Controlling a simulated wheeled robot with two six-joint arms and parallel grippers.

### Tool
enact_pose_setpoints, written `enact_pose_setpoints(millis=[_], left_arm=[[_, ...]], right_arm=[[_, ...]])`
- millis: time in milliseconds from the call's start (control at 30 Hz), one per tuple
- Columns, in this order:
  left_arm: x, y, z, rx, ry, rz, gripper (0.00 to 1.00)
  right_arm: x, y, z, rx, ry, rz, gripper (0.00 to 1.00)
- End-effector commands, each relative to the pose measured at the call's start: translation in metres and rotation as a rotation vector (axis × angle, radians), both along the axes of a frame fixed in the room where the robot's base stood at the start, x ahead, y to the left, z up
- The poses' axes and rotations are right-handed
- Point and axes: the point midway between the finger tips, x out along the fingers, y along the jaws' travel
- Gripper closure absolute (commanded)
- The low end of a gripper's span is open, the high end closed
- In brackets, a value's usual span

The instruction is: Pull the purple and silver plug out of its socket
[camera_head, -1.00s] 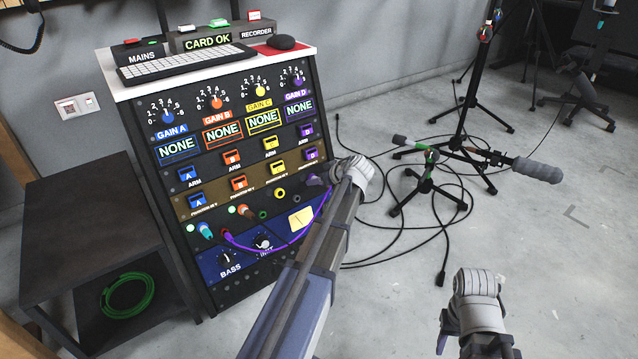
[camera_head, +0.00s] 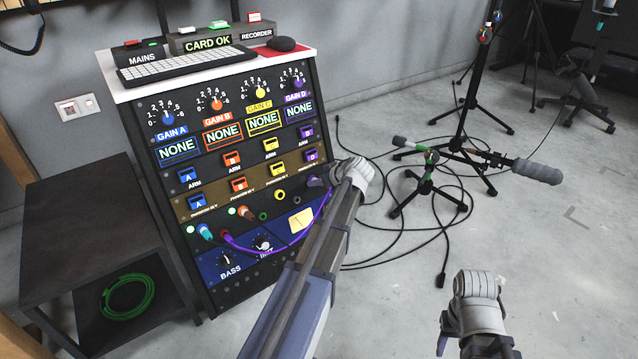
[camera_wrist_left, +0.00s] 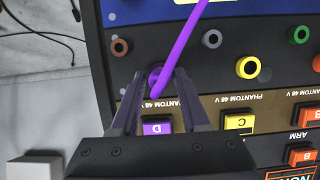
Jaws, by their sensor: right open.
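The purple plug (camera_wrist_left: 157,77) sits at the rack panel below the purple D button, with a purple cable (camera_wrist_left: 182,45) running from it. No silver part can be made out. My left gripper (camera_wrist_left: 160,80) has one finger on each side of the plug; whether the fingers touch it is unclear. My right gripper (camera_head: 475,343) is open and empty over the floor, apart from the rack.
The panel's socket row also holds a teal plug (camera_head: 205,232) and a brown plug (camera_head: 246,214). Empty sockets (camera_wrist_left: 247,67) lie beside the purple one. Mic stands (camera_head: 428,180) and black cables lie on the floor to the right. A dark side table (camera_head: 85,205) stands left.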

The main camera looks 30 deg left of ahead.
Motion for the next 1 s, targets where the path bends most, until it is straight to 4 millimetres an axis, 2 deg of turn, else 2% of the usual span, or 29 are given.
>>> enact_pose_setpoints(millis=[33, 300, 400, 1000], left_arm=[[0.0000, 0.0000, 0.0000, 0.000, 0.000, 0.000, 0.61], [0.0000, 0.0000, 0.0000, 0.000, 0.000, 0.000, 0.92], [0.0000, 0.0000, 0.0000, 0.000, 0.000, 0.000, 1.00], [0.0000, 0.0000, 0.0000, 0.000, 0.000, 0.000, 1.00]], right_arm=[[0.0000, 0.0000, 0.0000, 0.000, 0.000, 0.000, 0.50], [0.0000, 0.0000, 0.0000, 0.000, 0.000, 0.000, 0.50], [0.0000, 0.0000, 0.0000, 0.000, 0.000, 0.000, 0.50], [0.0000, 0.0000, 0.0000, 0.000, 0.000, 0.000, 0.50]])
